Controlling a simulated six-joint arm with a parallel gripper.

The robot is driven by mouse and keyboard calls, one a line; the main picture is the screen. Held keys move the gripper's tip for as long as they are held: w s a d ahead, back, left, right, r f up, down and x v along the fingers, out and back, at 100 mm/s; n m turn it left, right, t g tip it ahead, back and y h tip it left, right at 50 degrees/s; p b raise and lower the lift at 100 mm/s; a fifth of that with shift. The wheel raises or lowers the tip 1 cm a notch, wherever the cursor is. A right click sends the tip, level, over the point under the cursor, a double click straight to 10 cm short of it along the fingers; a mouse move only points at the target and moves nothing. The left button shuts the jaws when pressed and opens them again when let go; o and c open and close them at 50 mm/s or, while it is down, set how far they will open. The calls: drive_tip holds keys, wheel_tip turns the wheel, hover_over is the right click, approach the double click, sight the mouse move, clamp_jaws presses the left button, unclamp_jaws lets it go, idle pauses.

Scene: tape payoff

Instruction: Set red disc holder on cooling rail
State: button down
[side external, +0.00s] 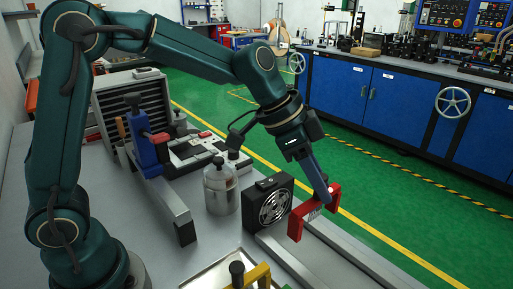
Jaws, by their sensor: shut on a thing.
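The red disc holder (296,223) is a red block-like frame with a pale patch, at the right of the bench just right of a black fan-like unit (272,202). My gripper (325,197) comes down from the upper left and is shut on the holder's upper right part. Its fingertips are partly hidden against the red body. The holder is slightly tilted in the picture. Long grey rails (347,246) run along the bench's right edge, below and right of the holder; one is likely the cooling rail. I cannot tell whether the holder touches a rail.
A metal canister (220,190) stands left of the fan unit. A blue clamp (146,146) on a grey bar stands further left. A yellow-handled piece (248,276) over a tray is at the front. Blue cabinets (400,97) stand beyond the green floor.

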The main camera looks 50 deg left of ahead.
sight(314, 218)
drive_tip(key=shift+f, duration=2.7)
drive_tip(key=shift+f, duration=0.4)
drive_tip(key=shift+c, duration=0.2)
unclamp_jaws()
drive_tip(key=shift+r, duration=3.55)
